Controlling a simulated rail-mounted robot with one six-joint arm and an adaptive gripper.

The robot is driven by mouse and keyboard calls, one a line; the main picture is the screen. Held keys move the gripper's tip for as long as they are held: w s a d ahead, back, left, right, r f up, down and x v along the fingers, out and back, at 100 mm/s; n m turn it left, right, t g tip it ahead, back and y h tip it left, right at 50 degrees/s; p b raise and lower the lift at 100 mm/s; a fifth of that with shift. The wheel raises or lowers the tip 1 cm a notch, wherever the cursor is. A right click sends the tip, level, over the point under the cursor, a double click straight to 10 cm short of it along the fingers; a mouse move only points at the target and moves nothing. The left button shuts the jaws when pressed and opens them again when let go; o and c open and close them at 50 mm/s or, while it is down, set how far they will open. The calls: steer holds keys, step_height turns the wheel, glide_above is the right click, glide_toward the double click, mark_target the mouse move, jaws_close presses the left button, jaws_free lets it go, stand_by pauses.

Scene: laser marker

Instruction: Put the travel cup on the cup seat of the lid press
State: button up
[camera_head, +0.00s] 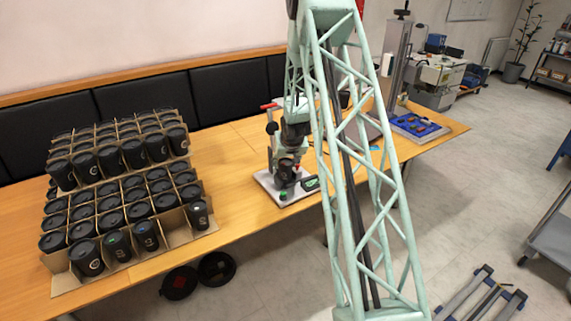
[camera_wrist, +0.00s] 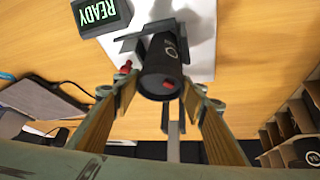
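The black travel cup (camera_wrist: 162,65) stands between my fingertips in the wrist view, with a small red mark on the end facing the camera. My gripper (camera_wrist: 161,82) has one finger on each side of it, and the fingertips appear to close against the cup's sides. In the head view the cup (camera_head: 285,172) is at the lid press, below my gripper (camera_head: 291,150). The lid press has a pale base plate (camera_head: 268,183), also visible in the wrist view (camera_wrist: 203,65). The cup seat is largely hidden by the cup, so contact with it cannot be told.
A READY display (camera_wrist: 102,12) sits beside the cup. Divided cardboard boxes (camera_head: 205,224) of black cups fill the table's left side. A laptop (camera_wrist: 40,97) and a blue tray (camera_head: 415,126) lie on the other side. Bare table (camera_head: 232,165) separates boxes and press.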

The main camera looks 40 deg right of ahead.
steer(key=shift+f, duration=0.2)
steer(key=o, duration=0.6)
steer(key=shift+o, duration=0.2)
steer(key=shift+r, duration=0.15)
steer(key=shift+s+a+r, duration=0.1)
steer(key=shift+s+r, duration=0.05)
steer(key=shift+r, duration=0.25)
steer(key=p+v, duration=0.1)
steer(key=v, duration=1)
steer(key=shift+a, duration=0.1)
steer(key=shift+r, duration=0.15)
